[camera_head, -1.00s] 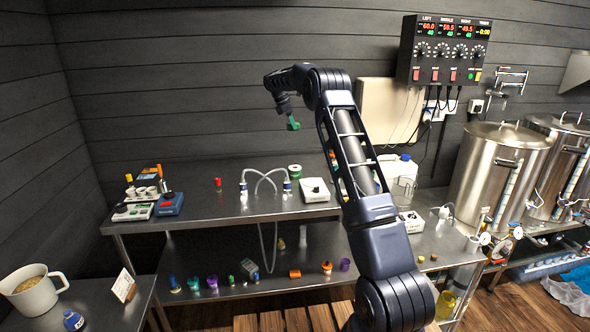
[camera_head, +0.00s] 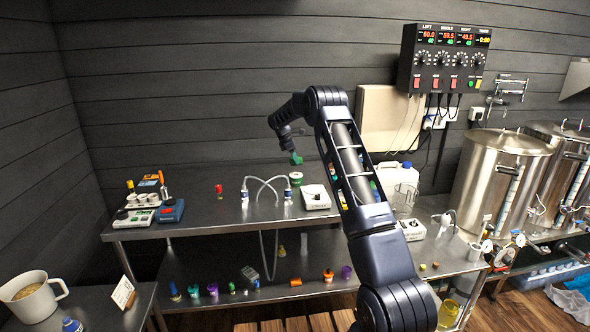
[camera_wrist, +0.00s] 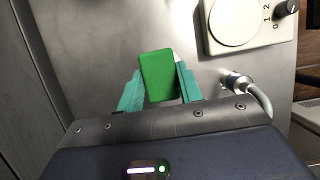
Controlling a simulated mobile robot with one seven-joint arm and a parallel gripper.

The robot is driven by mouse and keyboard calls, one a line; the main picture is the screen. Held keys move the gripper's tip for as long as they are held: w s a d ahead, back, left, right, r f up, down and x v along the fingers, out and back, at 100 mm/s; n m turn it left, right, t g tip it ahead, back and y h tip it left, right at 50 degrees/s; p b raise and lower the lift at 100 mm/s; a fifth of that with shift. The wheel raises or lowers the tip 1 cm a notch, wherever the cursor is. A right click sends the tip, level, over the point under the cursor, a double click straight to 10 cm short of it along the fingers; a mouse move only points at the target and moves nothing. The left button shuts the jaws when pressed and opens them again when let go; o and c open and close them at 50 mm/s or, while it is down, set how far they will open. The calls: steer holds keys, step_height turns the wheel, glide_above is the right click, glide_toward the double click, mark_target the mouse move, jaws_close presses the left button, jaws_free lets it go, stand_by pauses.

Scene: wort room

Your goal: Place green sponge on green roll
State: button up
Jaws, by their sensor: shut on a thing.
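The green sponge (camera_wrist: 157,76) is held between the teal fingers of my gripper (camera_wrist: 160,70) in the wrist view. In the head view my gripper (camera_head: 296,158) is above the back of the steel table, pointing down, and the sponge is hard to tell apart from the fingers. The green roll (camera_head: 295,178), with pale rims, stands on the table just below my gripper. A gap still shows between them in the picture. In the wrist view the roll is mostly or wholly hidden behind the sponge.
A white stirrer-like device (camera_head: 316,197) stands right of the roll, with a dial in the wrist view (camera_wrist: 235,20). Curved tubes with metal ends (camera_head: 265,184) stand close on the left. A red item (camera_head: 219,190) is farther left. A white jug (camera_head: 399,186) stands to the right.

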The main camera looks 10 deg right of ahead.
mark_target(295, 175)
steer(key=shift+f, duration=2.8)
steer(key=shift+f, duration=0.15)
steer(key=o, duration=1)
steer(key=shift+c, duration=0.2)
